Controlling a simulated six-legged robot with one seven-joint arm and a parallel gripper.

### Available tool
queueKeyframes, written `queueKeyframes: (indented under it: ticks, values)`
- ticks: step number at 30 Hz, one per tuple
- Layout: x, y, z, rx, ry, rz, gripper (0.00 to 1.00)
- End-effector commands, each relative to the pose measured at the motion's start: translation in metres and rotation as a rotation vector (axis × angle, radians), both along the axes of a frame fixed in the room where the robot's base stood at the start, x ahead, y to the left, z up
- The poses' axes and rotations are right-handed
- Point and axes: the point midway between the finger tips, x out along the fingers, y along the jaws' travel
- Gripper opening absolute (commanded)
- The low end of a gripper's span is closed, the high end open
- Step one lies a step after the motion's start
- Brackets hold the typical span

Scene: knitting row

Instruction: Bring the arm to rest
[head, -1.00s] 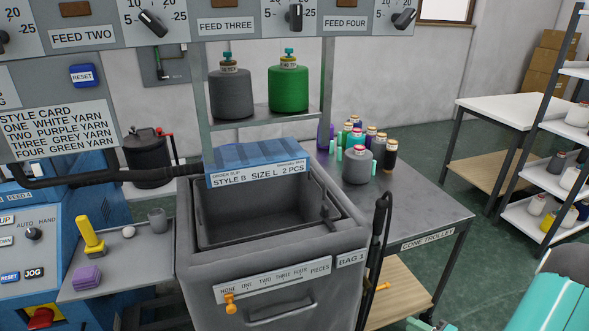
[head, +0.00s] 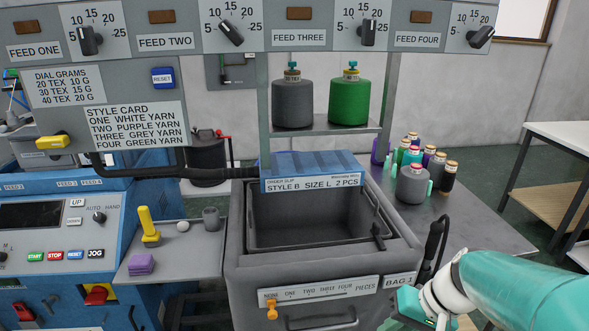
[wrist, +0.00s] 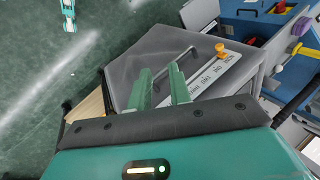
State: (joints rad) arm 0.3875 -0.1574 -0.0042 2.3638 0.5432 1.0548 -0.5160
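My arm (head: 520,285) is teal and reaches in from the lower right of the head view, bent at a white joint, with its end low beside the right side of the grey bin. In the wrist view my gripper (wrist: 161,82) has two green fingers standing apart with nothing between them. The grey bin (wrist: 160,55) labelled BAG 1 lies beyond the fingers. In the head view the bin (head: 318,262) stands upright, and its orange knob (head: 271,311) is under NONE on the PIECES scale. I cannot tell whether the gripper touches the bin.
A blue machine (head: 60,225) with buttons stands left, with a grey shelf (head: 190,262) beside it. A trolley (head: 440,212) with yarn cones is behind the arm. A black handle (head: 432,245) rises beside the bin. Green floor is open in the wrist view (wrist: 50,90).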

Motion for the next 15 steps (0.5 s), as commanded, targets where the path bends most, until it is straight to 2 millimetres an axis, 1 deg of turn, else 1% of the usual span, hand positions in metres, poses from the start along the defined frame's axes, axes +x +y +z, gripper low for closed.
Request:
queueKeyframes:
  ticks: [1, 6, 12, 15]
  values:
    - [-0.006, 0.008, 0.011, -0.054, -0.023, 0.025, 0.20]
    - [-0.026, 0.022, 0.040, -0.231, -0.107, 0.061, 0.20]
    - [-0.047, 0.032, 0.075, -0.401, -0.259, 0.072, 0.20]
    - [-0.054, 0.035, 0.088, -0.453, -0.329, 0.068, 0.20]
